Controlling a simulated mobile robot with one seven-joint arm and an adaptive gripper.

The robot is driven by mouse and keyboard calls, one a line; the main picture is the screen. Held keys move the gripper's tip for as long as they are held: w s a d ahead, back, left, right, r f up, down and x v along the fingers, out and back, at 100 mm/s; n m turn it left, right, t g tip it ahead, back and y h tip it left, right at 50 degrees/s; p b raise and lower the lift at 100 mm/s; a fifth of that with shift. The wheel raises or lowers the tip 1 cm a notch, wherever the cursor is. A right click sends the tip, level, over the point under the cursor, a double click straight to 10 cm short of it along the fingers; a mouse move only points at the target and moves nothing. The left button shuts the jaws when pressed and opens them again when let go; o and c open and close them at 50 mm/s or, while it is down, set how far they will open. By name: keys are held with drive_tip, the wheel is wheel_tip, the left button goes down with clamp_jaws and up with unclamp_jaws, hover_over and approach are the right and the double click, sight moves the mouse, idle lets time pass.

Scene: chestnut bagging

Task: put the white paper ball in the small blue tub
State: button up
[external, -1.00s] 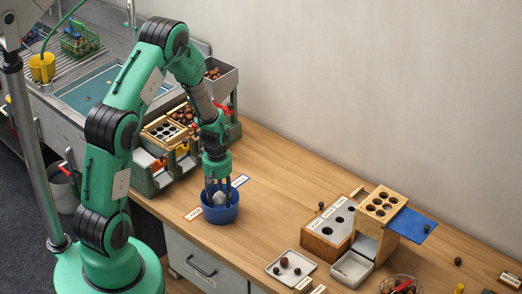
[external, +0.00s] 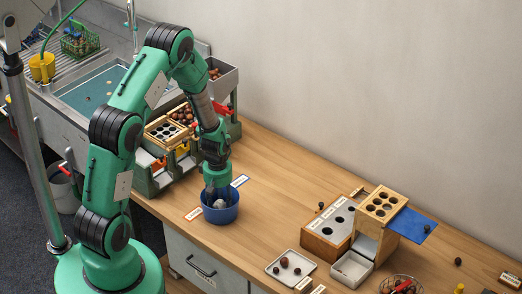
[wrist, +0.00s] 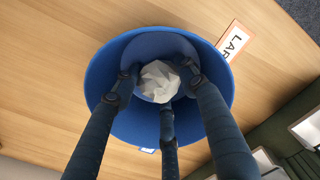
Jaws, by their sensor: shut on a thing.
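The small blue tub (external: 221,214) stands on the wooden counter, left of the middle in the external view. It also fills the middle of the wrist view (wrist: 105,70). The white paper ball (wrist: 158,80) is inside the tub's rim, between my fingers; it shows small and pale in the external view (external: 220,204). My gripper (wrist: 160,88) points down into the tub with its three dark fingers closed around the ball. In the external view my gripper (external: 217,198) reaches below the tub's rim. Whether the ball touches the tub's floor is hard to tell.
A label card (external: 194,213) lies left of the tub and another (external: 240,181) behind it. A green sorting rack (external: 160,175) stands close behind on the left. A wooden box with holes (external: 330,228) and a tray of chestnuts (external: 290,267) are to the right. The counter between is clear.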

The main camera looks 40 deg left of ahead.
sight(220, 202)
drive_tip(key=o, duration=0.7)
drive_tip(key=shift+f, duration=0.1)
drive_tip(key=shift+o, duration=0.2)
wheel_tip(220, 202, up, 12)
drive_tip(key=p, duration=0.2)
drive_tip(key=shift+r, duration=0.2)
idle(0.5)
